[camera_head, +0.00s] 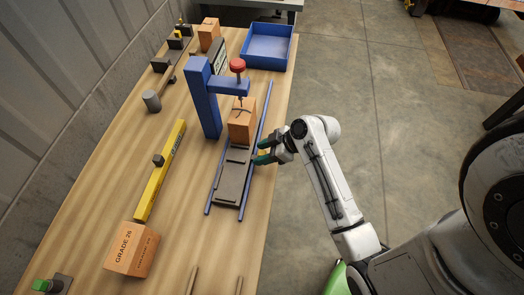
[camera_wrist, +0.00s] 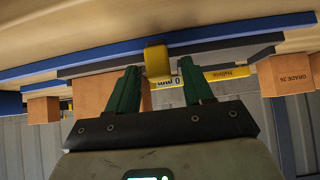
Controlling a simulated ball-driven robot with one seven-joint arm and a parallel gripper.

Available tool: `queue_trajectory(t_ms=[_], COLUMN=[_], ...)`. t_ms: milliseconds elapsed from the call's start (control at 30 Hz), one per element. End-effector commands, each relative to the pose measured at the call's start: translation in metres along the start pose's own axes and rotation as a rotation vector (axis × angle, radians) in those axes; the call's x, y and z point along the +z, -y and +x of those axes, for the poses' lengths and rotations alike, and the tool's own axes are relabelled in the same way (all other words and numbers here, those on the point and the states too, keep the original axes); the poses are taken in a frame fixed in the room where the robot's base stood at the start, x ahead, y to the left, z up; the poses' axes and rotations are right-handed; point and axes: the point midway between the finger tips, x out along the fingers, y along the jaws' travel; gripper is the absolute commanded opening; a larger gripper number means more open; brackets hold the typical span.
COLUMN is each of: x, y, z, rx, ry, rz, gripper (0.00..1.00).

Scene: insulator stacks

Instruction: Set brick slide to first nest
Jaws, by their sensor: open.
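The brick slide is a dark grey plate (camera_head: 231,182) lying between two blue rails (camera_head: 258,111) on the bench. An orange brick (camera_head: 242,122) stands at its far end, under a blue stand (camera_head: 205,98) with a red knob. My gripper (camera_head: 262,157) is at the slide's right side, level with its middle. In the wrist view, the gripper (camera_wrist: 158,76) is open, and a yellow tab (camera_wrist: 157,58) on the slide's edge shows between its green fingertips. I cannot tell whether a finger touches it. The slide's nest marks are not clear.
A yellow bar (camera_head: 160,170) with a dark block, a loose brick marked GRADE 26 (camera_head: 132,250) and a hammer (camera_head: 153,99) lie left of the slide. A blue tray (camera_head: 268,46) sits at the far end. Open floor lies right of the bench.

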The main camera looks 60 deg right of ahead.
Motion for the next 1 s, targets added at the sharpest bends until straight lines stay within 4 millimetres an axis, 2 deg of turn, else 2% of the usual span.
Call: queue_trajectory(t_ms=[367, 900, 1000], x=[0.0003, 0.0003, 0.0003], y=[0.0003, 0.0003, 0.0003], z=[0.0062, 0.0059, 0.0059], rx=[0.0, -0.001, -0.001], ry=[0.001, 0.001, 0.001], rz=[0.0, 0.0, 0.0], gripper=[0.51, 0.0, 0.0])
